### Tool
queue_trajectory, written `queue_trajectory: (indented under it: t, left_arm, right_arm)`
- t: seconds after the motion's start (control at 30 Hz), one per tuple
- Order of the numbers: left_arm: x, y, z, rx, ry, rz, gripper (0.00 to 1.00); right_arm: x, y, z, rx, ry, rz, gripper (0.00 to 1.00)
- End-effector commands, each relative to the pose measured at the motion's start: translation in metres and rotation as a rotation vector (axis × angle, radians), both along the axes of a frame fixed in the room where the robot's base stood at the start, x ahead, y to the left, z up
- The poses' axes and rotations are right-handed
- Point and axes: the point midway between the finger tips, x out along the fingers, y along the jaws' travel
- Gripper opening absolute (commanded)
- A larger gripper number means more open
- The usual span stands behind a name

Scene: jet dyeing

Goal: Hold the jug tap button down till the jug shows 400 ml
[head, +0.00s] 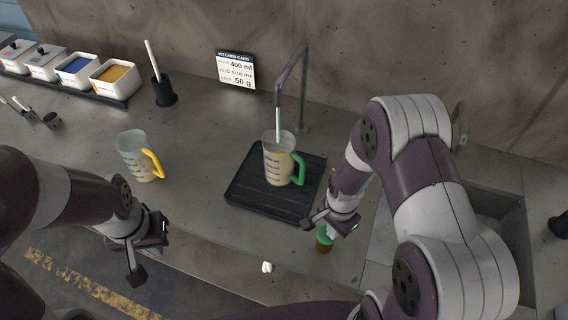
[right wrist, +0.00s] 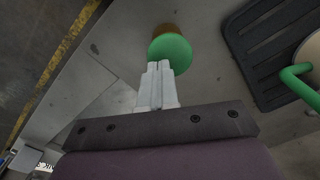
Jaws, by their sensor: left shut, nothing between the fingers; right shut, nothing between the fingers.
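The jug with the green handle (head: 278,160) stands upright on the black drip tray (head: 240,192) under the bent metal tap (head: 291,72). A pale stream (head: 278,122) runs from the tap into the jug. Its marks are too small to read, so I cannot tell the level. The green tap button (head: 325,235) sits on a brown base; it also shows in the right wrist view (right wrist: 171,49). My right gripper (head: 328,226) is shut and empty, its fingertips (right wrist: 158,66) at the button's edge, apparently touching it. My left gripper (head: 137,275) is shut and empty, away from the jug.
A second jug with a yellow handle (head: 137,158) stands at left. Powder bins (head: 114,77) and a black holder with a stick (head: 164,92) stand at back left. A sink (head: 500,205) lies at right.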

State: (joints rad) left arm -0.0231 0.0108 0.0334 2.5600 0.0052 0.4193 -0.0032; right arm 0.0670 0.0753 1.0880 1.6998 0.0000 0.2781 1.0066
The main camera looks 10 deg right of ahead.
Motion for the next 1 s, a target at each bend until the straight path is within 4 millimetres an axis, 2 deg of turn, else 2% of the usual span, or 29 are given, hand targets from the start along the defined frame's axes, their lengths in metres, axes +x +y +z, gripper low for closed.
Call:
queue_trajectory:
  t: [0.1, 0.17, 0.27, 0.43, 0.7, 1.0]
  left_arm:
    - [0.0, 0.0, 0.027, 0.0, 0.0, 0.0, 0.0]
    - [0.0, 0.0, 0.037, 0.0, 0.0, 0.0, 0.0]
    - [0.0, 0.0, 0.03, 0.0, -0.001, 0.0, 0.0]
    - [0.0, 0.0, 0.033, 0.0, 0.0, 0.0, 0.0]
    - [0.0, 0.0, 0.072, 0.0, 0.0, 0.0, 0.0]
    - [0.0, 0.0, 0.067, 0.0, 0.0, 0.0, 0.0]
  right_arm:
    - [-0.001, 0.0, 0.026, 0.0, 0.002, 0.0, 0.0]
    - [-0.001, 0.0, 0.036, 0.0, 0.004, 0.0, 0.0]
    - [-0.001, 0.0, 0.029, 0.0, 0.004, 0.0, 0.0]
    - [-0.001, 0.0, 0.032, 0.0, 0.001, 0.0, 0.0]
    - [0.0, 0.0, 0.074, 0.0, 0.001, 0.0, 0.0]
    - [0.0, 0.0, 0.069, 0.0, 0.001, 0.0, 0.0]
